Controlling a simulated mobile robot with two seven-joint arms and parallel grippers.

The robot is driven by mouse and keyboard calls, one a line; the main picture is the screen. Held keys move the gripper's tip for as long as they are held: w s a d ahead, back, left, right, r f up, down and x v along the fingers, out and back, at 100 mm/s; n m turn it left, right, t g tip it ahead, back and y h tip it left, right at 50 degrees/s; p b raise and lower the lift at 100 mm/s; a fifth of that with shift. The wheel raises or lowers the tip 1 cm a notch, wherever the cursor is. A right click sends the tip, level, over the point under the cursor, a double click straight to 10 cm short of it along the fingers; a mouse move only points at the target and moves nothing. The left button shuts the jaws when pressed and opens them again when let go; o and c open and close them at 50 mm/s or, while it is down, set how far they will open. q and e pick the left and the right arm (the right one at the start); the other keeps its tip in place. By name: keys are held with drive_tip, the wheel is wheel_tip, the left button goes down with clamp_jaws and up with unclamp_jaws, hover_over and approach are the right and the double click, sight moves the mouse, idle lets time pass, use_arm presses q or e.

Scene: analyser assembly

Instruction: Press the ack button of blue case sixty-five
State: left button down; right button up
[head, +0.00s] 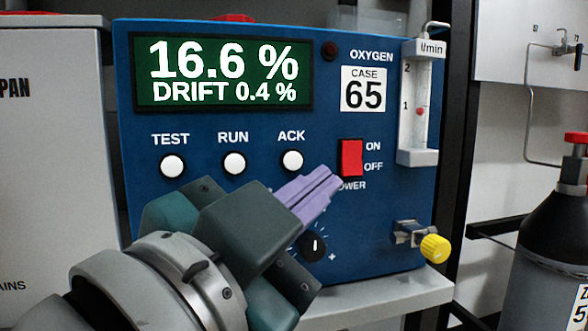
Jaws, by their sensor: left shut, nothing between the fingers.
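The blue case (350,225) marked CASE 65 stands upright in front of me. Its round white ACK button (292,160) sits under the ACK label, right of the RUN button (234,163) and TEST button (172,166). All three show uncovered. The display (222,75) reads 16.6 % and DRIFT 0.4 %. My left gripper (335,177) is shut and empty. Its lilac fingertips lie below and right of the ACK button in the picture, overlapping the lower edge of the power switch area. I cannot tell whether they touch the panel. My right gripper is not in view.
The red power switch (351,158) is close beside my fingertips. A dark knob (314,246) is partly behind the fingers. A flow meter (419,100) and yellow knob (435,248) are at the right. A dark gas cylinder (555,225) stands far right, a pale cabinet (55,150) left.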

sight(293, 161)
use_arm(q)
drive_tip(key=shift+w+a+b, duration=0.25)
drive_tip(key=shift+w, duration=0.75)
drive_tip(key=shift+w+a+b, duration=0.2)
drive_tip(key=shift+w+a, duration=0.1)
drive_tip(key=shift+w, duration=0.65)
drive_tip(key=shift+w+a+b, duration=0.25)
drive_tip(key=shift+w, duration=0.75)
drive_tip(key=shift+w, duration=0.1)
drive_tip(key=shift+w+a, duration=0.1)
drive_tip(key=shift+w, duration=0.25)
drive_tip(key=shift+w+a, duration=0.1)
drive_tip(key=shift+w, duration=0.3)
drive_tip(key=shift+s, duration=0.1)
idle(0.4)
drive_tip(key=shift+s+p, duration=0.35)
drive_tip(key=shift+p, duration=0.25)
drive_tip(key=shift+s+d, duration=0.2)
drive_tip(key=shift+s, duration=0.2)
